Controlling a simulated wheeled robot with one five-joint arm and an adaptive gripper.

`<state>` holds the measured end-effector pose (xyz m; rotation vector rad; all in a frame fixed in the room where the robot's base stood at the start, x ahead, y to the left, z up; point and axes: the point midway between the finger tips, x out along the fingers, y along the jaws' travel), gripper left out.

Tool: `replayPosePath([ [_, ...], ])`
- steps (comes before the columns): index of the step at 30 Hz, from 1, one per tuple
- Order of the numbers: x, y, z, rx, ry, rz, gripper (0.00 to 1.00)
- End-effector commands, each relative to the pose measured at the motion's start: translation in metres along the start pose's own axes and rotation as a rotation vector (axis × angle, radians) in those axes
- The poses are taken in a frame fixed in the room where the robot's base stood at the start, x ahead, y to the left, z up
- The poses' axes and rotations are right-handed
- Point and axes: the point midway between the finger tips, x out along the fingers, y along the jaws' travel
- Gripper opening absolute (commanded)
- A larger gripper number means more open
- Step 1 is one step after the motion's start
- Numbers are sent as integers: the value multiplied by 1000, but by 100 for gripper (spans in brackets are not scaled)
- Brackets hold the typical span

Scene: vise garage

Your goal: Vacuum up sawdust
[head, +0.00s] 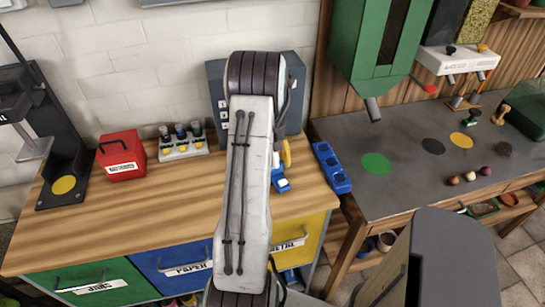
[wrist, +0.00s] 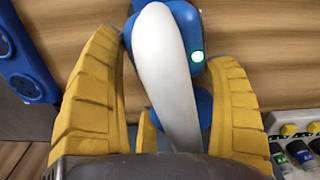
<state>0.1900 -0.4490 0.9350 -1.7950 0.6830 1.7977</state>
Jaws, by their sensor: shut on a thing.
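My gripper (wrist: 163,52) has its yellow fingers shut around a white and blue handheld tool (wrist: 165,60), which looks like a small vacuum with a lit green spot. In the head view, my gripper (head: 284,156) is mostly hidden behind my arm, and the blue and white tool (head: 281,184) shows just below a yellow finger, over the right part of the wooden bench. Whether the tool touches the bench is unclear. I cannot make out any sawdust for certain.
A blue socket block (head: 332,167) lies at the wooden bench's right edge. A red toolbox (head: 121,156) and a bottle rack (head: 182,143) stand left. The grey table (head: 400,186) holds small balls and coloured discs beneath a green hopper (head: 375,45). The bench's front left is clear.

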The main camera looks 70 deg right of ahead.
Motion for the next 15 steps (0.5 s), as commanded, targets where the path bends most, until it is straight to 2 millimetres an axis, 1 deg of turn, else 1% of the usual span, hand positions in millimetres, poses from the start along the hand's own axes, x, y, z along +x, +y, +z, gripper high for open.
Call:
replayPosePath([
  [1,-1,1,-3,0,2,1,45],
  [7,-1,1,-8,-1,1,1,45],
  [11,-2,1,-8,-1,2,1,45],
  [15,-1,1,-4,0,1,1,45],
])
